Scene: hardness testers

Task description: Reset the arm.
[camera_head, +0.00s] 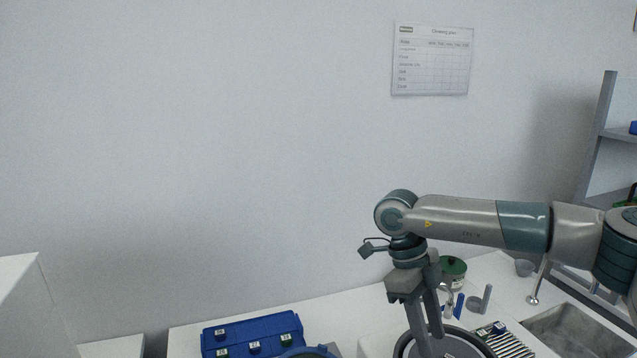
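My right arm comes in from the right edge and bends down at the wrist. My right gripper (431,342) points downward over a round grey device with a dark rim (466,346) at the bottom of the view. A gap shows between its two fingers, and I see nothing held there. Whether the fingertips touch the device cannot be told.
A blue case (252,334) with small labelled blocks sits on the white bench at left. Behind my gripper stand a green-lidded jar (453,268) and small stands. A sink (575,330) and a shelf (597,140) are at right.

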